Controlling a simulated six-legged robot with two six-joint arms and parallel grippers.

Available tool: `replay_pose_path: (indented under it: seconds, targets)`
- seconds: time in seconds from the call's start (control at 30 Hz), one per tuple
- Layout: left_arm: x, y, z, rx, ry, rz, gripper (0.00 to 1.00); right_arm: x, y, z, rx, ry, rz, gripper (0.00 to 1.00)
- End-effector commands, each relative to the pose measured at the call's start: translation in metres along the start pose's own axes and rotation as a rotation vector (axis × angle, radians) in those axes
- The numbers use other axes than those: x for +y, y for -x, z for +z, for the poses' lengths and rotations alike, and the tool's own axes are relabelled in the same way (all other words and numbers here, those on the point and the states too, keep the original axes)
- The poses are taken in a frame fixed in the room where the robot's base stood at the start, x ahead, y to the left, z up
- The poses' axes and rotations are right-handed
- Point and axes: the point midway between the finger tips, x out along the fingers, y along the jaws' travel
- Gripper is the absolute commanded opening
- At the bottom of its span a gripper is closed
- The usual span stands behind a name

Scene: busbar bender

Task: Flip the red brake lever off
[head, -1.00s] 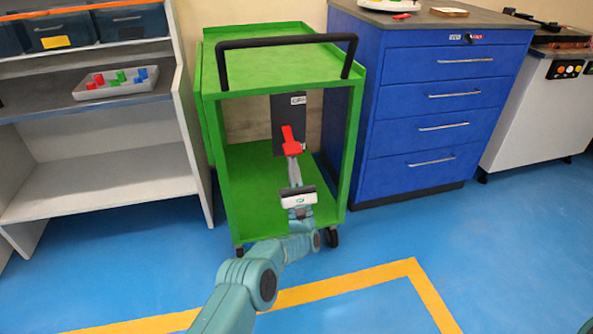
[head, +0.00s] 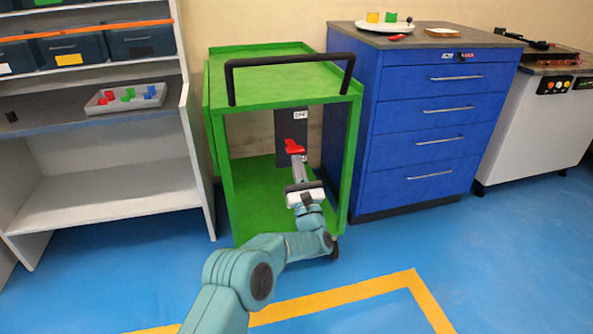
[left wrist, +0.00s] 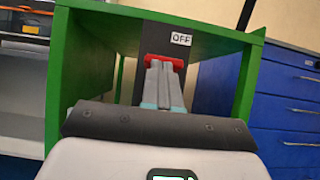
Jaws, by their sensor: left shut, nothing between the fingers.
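The red brake lever (head: 294,146) sits on a dark upright plate (head: 284,128) inside the green cart. Its red part looks short and wide in the head view. In the left wrist view, the red lever (left wrist: 151,61) shows just beyond my fingertips, partly hidden by them. A white label (left wrist: 181,39) reading "OFF" is above it on the plate. My left gripper (head: 298,161) is shut and empty, reaching into the cart, with its tips at or very near the lever. I cannot tell whether they touch. My right gripper is not in view.
A blue drawer cabinet (head: 418,130) stands close on the right. A grey shelf unit (head: 110,195) stands left. The blue floor in front is clear.

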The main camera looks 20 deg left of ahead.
Motion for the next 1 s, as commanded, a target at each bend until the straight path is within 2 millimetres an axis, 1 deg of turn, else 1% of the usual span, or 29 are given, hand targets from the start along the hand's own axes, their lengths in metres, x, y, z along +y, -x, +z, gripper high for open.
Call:
replay_pose_path:
  seconds: [0.03, 0.2, 0.4, 0.7, 1.0]
  targets:
    - [0.000, -0.007, 0.012, 0.040, 0.002, 0.000, 0.00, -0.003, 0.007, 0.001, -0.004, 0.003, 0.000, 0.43]
    - [0.001, -0.015, 0.023, 0.185, 0.001, 0.001, 0.00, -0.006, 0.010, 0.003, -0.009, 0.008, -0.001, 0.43]
    - [0.002, -0.024, 0.032, 0.315, 0.001, 0.003, 0.00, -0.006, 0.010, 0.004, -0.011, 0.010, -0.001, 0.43]
    - [0.002, -0.032, 0.038, 0.344, 0.001, 0.000, 0.00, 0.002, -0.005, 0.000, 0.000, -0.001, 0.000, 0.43]
    - [0.002, -0.036, 0.043, 0.343, 0.000, 0.001, 0.00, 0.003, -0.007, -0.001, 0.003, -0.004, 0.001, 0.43]
